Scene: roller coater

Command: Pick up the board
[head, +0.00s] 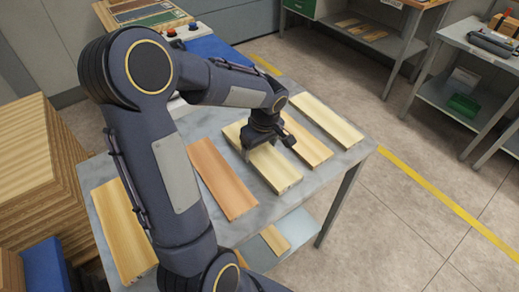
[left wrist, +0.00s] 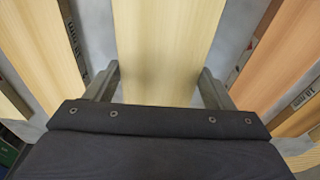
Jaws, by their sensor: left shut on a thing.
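Several flat wooden boards lie side by side on a grey table (head: 340,150). My left gripper (head: 266,142) is over a pale yellow board (head: 277,174), pointing down. In the left wrist view this board (left wrist: 166,35) runs between the two fingers of my left gripper (left wrist: 158,78), one at each long edge, and the gripper is shut on it. The board looks flat at table height; I cannot tell if it is lifted. My right gripper is not in view.
A reddish board (head: 222,178) lies left of the held board; a tan board (head: 306,141) and another pale board (head: 327,121) lie to its right. A yellow-brown board (head: 120,225) lies at the far left. Stacked wood (head: 35,165) stands beside the table. Open floor (head: 400,210) is to the right.

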